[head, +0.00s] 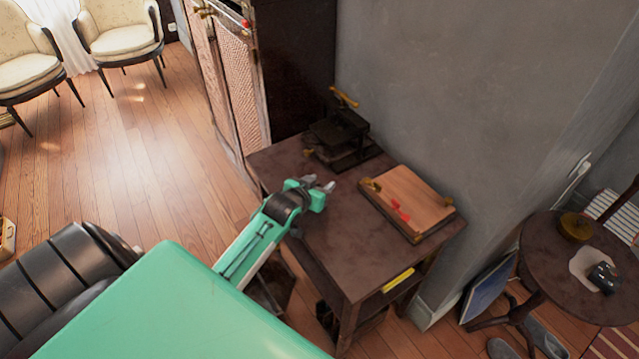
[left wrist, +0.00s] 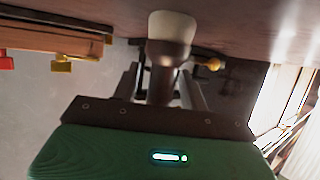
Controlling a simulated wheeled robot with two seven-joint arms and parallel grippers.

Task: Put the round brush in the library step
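A round brush (left wrist: 170,55) with a cream end and a brown body shows in the left wrist view, which looks upside down. Its cream end is at the dark tabletop, and its handle runs down between the two fingers. My left gripper (head: 319,183) is low over the left part of the dark table (head: 352,255) in the head view. Its fingers (left wrist: 160,85) are apart, on either side of the handle, with a narrow gap visible on the left. The brush is not clear in the head view. I cannot tell which piece is the library step. My right gripper is not in view.
A black press (head: 340,135) stands at the table's back. A wooden board (head: 415,200) with red and brass parts lies at its right. A yellow item (head: 398,280) shows below the tabletop. A round side table (head: 560,290) stands right. The table's front middle is clear.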

